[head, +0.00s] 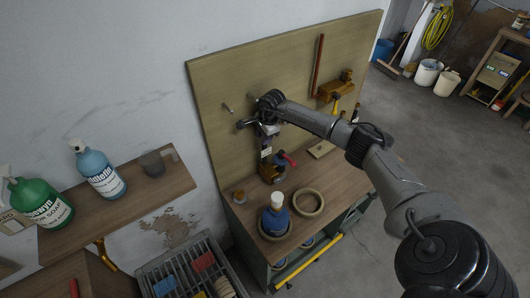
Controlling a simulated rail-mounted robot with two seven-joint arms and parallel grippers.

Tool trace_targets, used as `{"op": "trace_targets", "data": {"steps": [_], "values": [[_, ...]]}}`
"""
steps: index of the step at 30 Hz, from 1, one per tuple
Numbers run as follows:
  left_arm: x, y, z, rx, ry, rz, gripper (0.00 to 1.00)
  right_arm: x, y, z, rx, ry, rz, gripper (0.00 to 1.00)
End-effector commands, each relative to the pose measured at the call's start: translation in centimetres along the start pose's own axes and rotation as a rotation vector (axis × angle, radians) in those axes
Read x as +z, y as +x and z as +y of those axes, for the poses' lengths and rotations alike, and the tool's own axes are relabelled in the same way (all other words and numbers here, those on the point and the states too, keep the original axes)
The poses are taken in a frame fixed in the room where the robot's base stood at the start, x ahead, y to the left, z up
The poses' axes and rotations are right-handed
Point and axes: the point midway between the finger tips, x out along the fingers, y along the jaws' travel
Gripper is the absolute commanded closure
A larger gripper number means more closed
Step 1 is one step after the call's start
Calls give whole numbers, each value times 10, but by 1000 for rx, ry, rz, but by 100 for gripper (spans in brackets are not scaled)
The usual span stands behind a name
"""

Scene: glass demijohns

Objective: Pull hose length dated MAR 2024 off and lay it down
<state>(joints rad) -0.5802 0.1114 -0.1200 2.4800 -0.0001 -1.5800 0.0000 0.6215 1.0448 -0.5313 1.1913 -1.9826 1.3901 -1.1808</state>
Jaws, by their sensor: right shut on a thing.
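My right gripper (264,133) reaches in from the right to the upright wooden board (225,75). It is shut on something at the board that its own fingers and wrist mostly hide. I cannot tell whether that is a hose length. No date reading MAR 2024 is legible at this size. A thin reddish-brown length (319,65) stands upright against the board, right of the gripper. A bare peg (228,108) sticks out of the board to the left of the gripper. My left gripper is not in view.
Below the gripper, a brown device with a red handle (286,158) stands on the bench (240,215). A blue bottle (275,216) and a pale ring (308,203) stand nearby.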

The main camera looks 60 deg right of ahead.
Motion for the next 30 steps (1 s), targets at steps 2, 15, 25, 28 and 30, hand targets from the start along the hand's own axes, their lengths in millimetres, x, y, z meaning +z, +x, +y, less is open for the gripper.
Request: {"op": "trace_targets", "data": {"steps": [2,15,25,28,30], "values": [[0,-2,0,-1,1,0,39,0,-4,-2,-6,-1,-2,100],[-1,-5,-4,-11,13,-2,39,1,-13,-4,-13,0,-4,100],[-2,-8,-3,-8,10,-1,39,2,-18,-6,-16,0,-5,100],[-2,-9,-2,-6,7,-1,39,2,-20,-6,-17,0,-5,100],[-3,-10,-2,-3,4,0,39,2,-21,-7,-17,0,-5,100]]}}
